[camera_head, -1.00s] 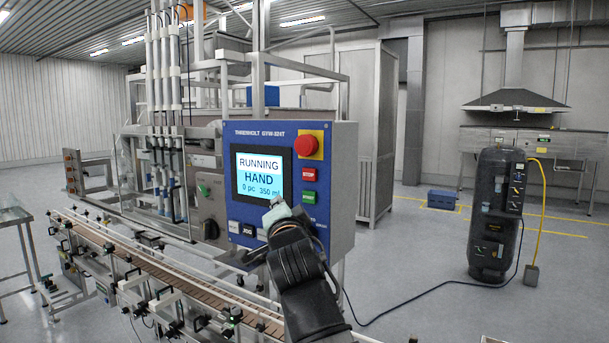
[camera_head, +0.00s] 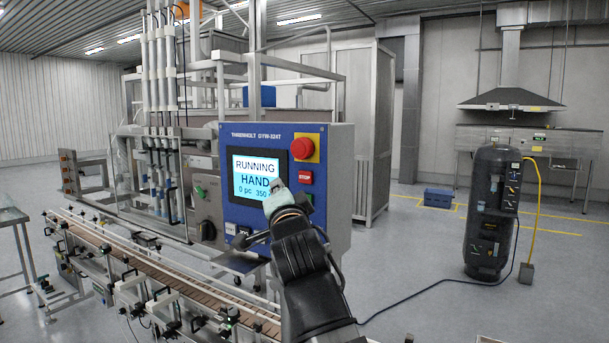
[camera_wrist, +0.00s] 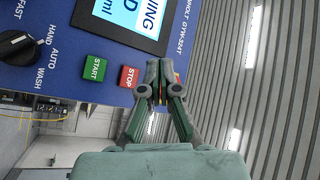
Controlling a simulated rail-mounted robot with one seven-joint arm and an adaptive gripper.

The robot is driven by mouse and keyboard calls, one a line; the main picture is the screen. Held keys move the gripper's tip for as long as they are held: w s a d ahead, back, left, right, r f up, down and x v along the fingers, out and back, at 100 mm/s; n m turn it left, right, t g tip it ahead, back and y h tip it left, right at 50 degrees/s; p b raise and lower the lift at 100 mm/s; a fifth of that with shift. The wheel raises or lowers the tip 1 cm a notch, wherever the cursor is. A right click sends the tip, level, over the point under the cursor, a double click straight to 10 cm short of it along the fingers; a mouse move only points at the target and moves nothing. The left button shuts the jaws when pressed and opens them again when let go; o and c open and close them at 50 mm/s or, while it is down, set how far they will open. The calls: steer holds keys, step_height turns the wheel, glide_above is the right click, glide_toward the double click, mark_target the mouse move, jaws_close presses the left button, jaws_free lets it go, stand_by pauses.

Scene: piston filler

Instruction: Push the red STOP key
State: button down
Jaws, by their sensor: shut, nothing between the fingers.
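The red STOP key (camera_head: 305,177) is on the right side of the blue control panel (camera_head: 338,215), below the red emergency knob and right of the screen. In the wrist view the STOP key (camera_wrist: 128,77) lies just left of my fingertips, beside the green START key (camera_wrist: 94,68). My gripper (camera_head: 276,184) is shut and empty, in front of the lower right of the screen, left of the STOP key in the head view. The fingers (camera_wrist: 160,66) cover most of the emergency knob in the wrist view. No touch on the STOP key shows.
The screen (camera_head: 254,168) reads RUNNING, HAND. The emergency knob (camera_head: 303,148) on its yellow plate sits just above the STOP key. The green START key (camera_head: 309,197) is just below it. A black selector knob (camera_wrist: 20,47) shows in the wrist view. The conveyor (camera_head: 150,275) runs below the panel.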

mark_target(305, 177)
steer(key=shift+w+d+p, duration=0.4)
steer(key=shift+w+d, duration=0.25)
steer(key=shift+w, duration=0.35)
steer(key=shift+w+d+p, duration=0.4)
steer(key=shift+w+d, duration=0.2)
steer(key=shift+w, duration=0.4)
steer(key=shift+w+d+p, duration=0.4)
steer(key=shift+w+d, duration=0.25)
steer(key=shift+w, duration=0.35)
steer(key=shift+w+d, duration=0.1)
steer(key=shift+w, duration=0.05)
steer(key=shift+w+d, duration=0.15)
steer(key=shift+w, duration=0.1)
steer(key=shift+w+d, duration=0.2)
steer(key=shift+w, duration=0.15)
steer(key=shift+s+b, duration=0.15)
steer(key=shift+b, duration=0.2)
steer(key=shift+s+a, duration=0.4)
steer(key=shift+s, duration=0.2)
steer(key=shift+b, duration=0.3)
